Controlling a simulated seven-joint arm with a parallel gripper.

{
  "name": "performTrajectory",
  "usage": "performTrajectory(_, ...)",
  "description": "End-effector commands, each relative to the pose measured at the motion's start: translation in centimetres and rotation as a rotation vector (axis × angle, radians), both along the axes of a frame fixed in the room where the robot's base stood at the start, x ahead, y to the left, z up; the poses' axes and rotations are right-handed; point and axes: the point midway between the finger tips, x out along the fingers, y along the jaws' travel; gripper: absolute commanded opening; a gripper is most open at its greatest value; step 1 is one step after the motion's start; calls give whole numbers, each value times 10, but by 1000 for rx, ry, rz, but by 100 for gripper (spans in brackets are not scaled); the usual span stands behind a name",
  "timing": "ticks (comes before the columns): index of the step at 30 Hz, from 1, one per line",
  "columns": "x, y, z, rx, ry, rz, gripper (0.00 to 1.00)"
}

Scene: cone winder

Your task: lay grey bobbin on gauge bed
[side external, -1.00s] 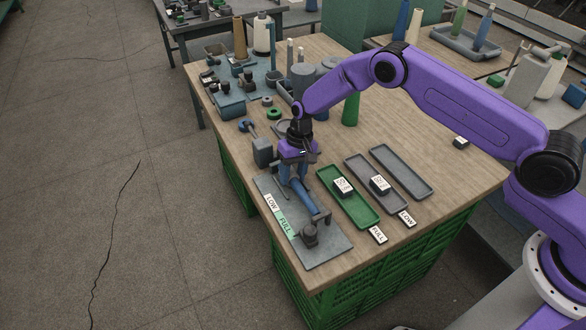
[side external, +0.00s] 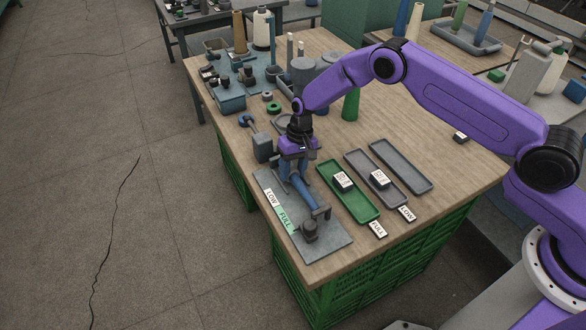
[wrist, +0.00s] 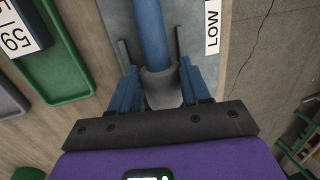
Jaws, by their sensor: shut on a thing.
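My gripper (side external: 298,158) is low over the left part of the gauge bed, a flat grey plate (side external: 330,245) with a white LOW label and a green FULL label. In the wrist view the blue fingers (wrist: 165,98) are shut on a grey, round piece, which I take as the grey bobbin (wrist: 163,87). A blue bar (wrist: 151,30) runs on from it over the plate. I cannot tell whether the bobbin touches the bed or the bar. In the side view my gripper mostly hides the bobbin. A dark grey block (side external: 310,231) stands at the plate's near end.
To the right lie a green tray (side external: 362,210) and a grey tray (side external: 390,200), each with a labelled block, and an empty grey tray (side external: 403,166). FULL (side external: 377,230) and LOW (side external: 407,214) cards lie before them. A green cone (side external: 351,104) stands behind.

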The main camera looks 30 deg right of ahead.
Motion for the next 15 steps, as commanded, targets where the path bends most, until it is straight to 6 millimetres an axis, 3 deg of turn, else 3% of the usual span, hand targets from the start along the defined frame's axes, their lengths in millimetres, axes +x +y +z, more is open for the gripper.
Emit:
performTrajectory(5, 0, 0, 0, 0, 0, 0, 16)
performTrajectory(6, 0, 0, 0, 0, 0, 0, 53)
performTrajectory(8, 0, 0, 0, 0, 0, 0, 73)
performTrajectory(9, 0, 0, 0, 0, 0, 0, 77)
performTrajectory(15, 0, -2, -1, -2, 2, -1, 77)
